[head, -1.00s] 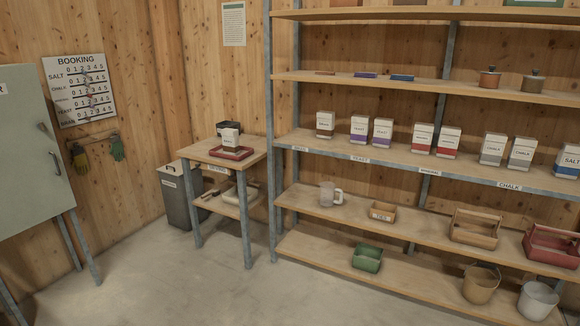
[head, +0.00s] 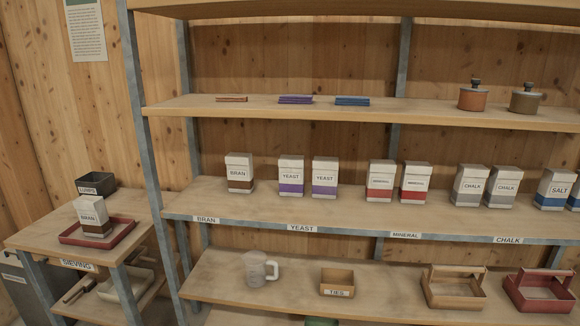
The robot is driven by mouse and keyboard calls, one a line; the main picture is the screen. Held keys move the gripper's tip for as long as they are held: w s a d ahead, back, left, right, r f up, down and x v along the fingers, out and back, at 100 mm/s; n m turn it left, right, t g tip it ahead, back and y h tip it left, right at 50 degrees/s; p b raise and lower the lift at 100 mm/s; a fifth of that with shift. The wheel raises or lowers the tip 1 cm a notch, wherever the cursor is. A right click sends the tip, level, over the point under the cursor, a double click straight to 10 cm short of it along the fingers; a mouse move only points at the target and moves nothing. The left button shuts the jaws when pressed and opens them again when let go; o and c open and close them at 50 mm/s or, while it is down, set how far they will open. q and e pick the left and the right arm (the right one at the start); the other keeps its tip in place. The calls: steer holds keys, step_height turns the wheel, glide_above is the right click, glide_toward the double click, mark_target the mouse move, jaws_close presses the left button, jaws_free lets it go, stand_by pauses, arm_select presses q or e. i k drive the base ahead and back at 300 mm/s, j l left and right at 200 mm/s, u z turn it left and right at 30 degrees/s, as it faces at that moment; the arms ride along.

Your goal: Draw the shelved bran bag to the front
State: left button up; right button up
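The shelved bran bag (head: 240,173) is white with a brown lower band and the word BRAN. It stands upright on the middle shelf (head: 262,202) at its left end, set back from the front edge, behind and to the right of the BRAN label (head: 206,219). A second bran bag (head: 92,216) stands in a red tray (head: 69,238) on the side table at the left. Neither of my grippers shows in the head view.
Two yeast bags (head: 291,176) stand right of the bran bag with a gap between. Mineral, chalk and salt bags follow. A metal post (head: 146,150) rises at the shelf's left front. The shelf strip before the bags is clear. A jug (head: 258,270) stands below.

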mark_target(240, 173)
steer(key=i+j+z, duration=0.6)
steer(key=i+j, duration=0.1)
